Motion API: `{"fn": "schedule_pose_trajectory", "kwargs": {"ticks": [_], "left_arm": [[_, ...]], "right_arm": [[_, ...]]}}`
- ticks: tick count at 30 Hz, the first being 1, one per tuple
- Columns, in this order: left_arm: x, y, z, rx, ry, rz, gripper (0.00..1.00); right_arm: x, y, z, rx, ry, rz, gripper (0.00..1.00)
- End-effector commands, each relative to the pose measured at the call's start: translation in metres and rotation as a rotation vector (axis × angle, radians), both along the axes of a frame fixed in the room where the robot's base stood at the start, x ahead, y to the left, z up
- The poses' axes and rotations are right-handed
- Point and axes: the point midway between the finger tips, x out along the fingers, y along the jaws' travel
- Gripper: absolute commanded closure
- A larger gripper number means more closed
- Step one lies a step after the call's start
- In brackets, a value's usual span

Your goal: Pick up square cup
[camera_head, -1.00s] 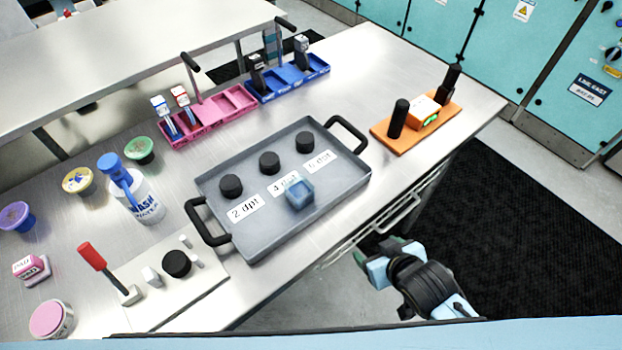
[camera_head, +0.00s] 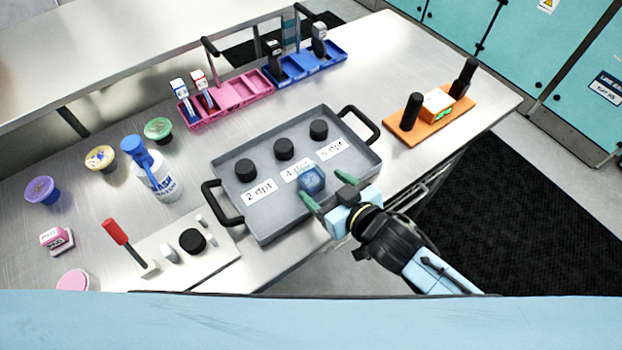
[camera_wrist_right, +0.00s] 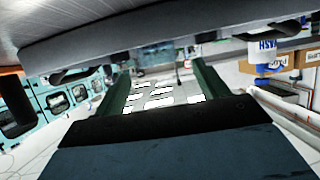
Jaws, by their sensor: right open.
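The square cup (camera_head: 312,179) is small, blue and translucent. It stands in the grey tray (camera_head: 268,224) near the front edge, by the label with a 4. My right gripper (camera_head: 327,189) is open, with its two green fingers reaching over the tray's front rim. The fingertips are close to the cup, one at its left front and one at its right. I cannot tell whether they touch it. Both fingers also show, spread apart, in the right wrist view (camera_wrist_right: 160,82), where I cannot make out the cup clearly. My left gripper is not in view.
Several black round knobs (camera_head: 284,149) stand in the tray behind the cup. Black handles (camera_head: 222,203) rise at the tray's ends. An orange stand (camera_head: 436,121) is at the right. A wash bottle (camera_head: 158,178) and pink and blue racks (camera_head: 240,92) stand left and behind.

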Motion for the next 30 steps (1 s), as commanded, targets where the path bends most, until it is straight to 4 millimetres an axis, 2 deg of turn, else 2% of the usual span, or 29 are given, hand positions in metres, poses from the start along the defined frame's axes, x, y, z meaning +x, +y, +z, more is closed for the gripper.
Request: {"fn": "schedule_pose_trajectory", "kwargs": {"ticks": [8, 18, 27, 30], "left_arm": [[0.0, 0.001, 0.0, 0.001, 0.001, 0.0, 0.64], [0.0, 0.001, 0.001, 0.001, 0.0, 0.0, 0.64], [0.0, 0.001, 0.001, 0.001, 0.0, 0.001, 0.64], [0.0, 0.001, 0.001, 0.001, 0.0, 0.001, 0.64]], "right_arm": [[0.015, 0.01, -0.007, 0.0, 0.001, -0.001, 0.27], [0.046, 0.031, -0.024, 0.0, 0.0, 0.0, 0.27], [0.048, 0.032, -0.025, -0.001, 0.001, 0.0, 0.27], [0.048, 0.032, -0.025, -0.001, 0.001, -0.001, 0.39]]}}
